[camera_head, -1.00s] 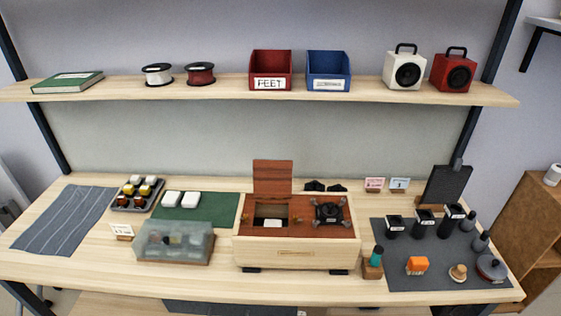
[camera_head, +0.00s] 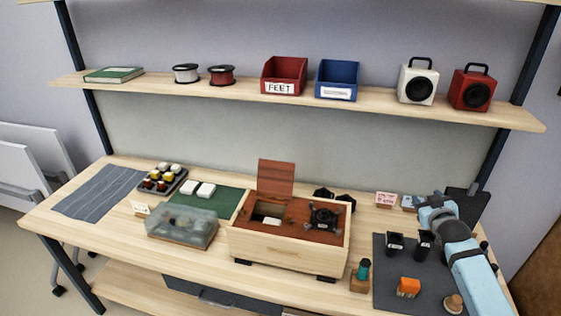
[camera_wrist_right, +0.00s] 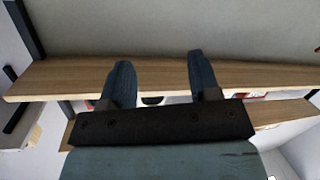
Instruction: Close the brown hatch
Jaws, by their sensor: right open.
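The brown hatch (camera_head: 276,178) stands upright, open, at the back left of the wooden box (camera_head: 284,252) on the table. In front of it is a square opening (camera_head: 268,211) with a small white item inside. My right gripper (camera_head: 432,200) is at the right of the table, above the back of the dark mat, well apart from the hatch. In the right wrist view its two fingers (camera_wrist_right: 160,82) are spread with nothing between them. My left gripper is not in view.
A black knobbed device (camera_head: 323,217) sits on the box's right top. A clear case (camera_head: 182,228) stands left of the box; a teal-topped bottle (camera_head: 361,273) stands right of it. Black cups and an orange block (camera_head: 408,287) are on the dark mat (camera_head: 388,300). A shelf (camera_head: 240,94) runs above.

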